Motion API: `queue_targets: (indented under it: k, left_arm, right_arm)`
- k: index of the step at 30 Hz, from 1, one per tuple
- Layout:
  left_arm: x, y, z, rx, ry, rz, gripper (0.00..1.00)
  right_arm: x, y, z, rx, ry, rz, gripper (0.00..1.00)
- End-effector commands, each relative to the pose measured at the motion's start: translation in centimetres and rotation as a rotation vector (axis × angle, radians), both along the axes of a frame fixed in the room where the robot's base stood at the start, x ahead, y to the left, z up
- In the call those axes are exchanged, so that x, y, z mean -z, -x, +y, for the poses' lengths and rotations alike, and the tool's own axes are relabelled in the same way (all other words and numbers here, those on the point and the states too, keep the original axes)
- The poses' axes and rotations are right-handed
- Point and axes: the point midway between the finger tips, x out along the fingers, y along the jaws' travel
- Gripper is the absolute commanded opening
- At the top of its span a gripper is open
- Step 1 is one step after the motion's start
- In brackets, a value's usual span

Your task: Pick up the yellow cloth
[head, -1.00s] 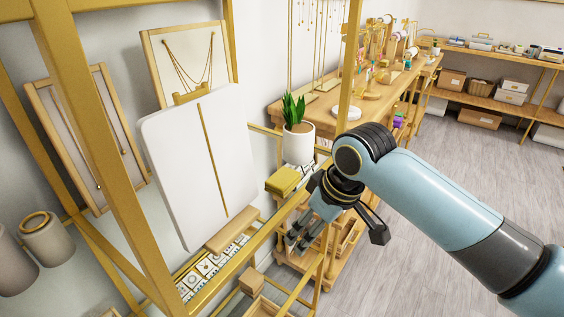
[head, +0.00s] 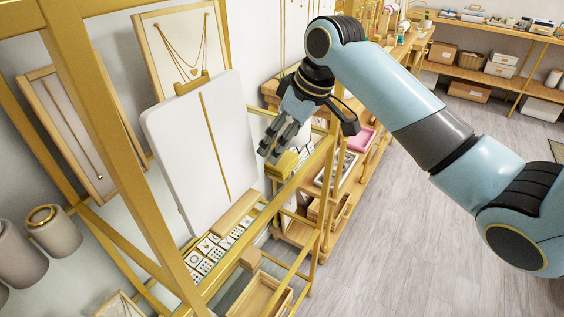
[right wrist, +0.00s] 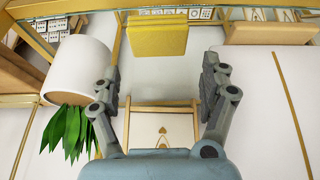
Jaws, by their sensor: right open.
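The yellow cloth (head: 284,166) is a folded block on the gold-framed shelf, right of the white necklace board. The fingers of my right gripper partly cover it in the head view. In the right wrist view the cloth (right wrist: 157,38) lies whole, ahead of and between the open fingers, with nothing gripped. My right gripper (head: 274,146) points down to the left and shows just above the cloth in the head view. I cannot tell how far the fingertips are from it. My left gripper is not in view.
A white-potted plant (right wrist: 76,69) stands left of the cloth in the right wrist view. The white necklace board (head: 200,150) stands close to the gripper. Gold shelf posts (head: 95,130) and a tray of small charms (head: 214,252) are near. The floor at right is clear.

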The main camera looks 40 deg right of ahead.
Motion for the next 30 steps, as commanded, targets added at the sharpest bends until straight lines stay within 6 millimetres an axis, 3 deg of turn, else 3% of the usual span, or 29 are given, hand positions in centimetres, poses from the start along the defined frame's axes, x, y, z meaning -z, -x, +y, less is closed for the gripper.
queue_targets:
  k: [9, 18, 30]
  left_arm:
    - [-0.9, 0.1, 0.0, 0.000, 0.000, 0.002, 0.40]
    - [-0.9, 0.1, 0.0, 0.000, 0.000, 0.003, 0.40]
    - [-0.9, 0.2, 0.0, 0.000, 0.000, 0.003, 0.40]
  right_arm:
    - [4.2, -1.4, 0.4, 0.001, -0.001, 0.002, 0.79]
    - [4.8, -1.6, 0.5, 0.000, 0.001, 0.000, 0.79]
    - [4.8, -1.6, 0.5, 0.000, 0.001, 0.001, 0.29]
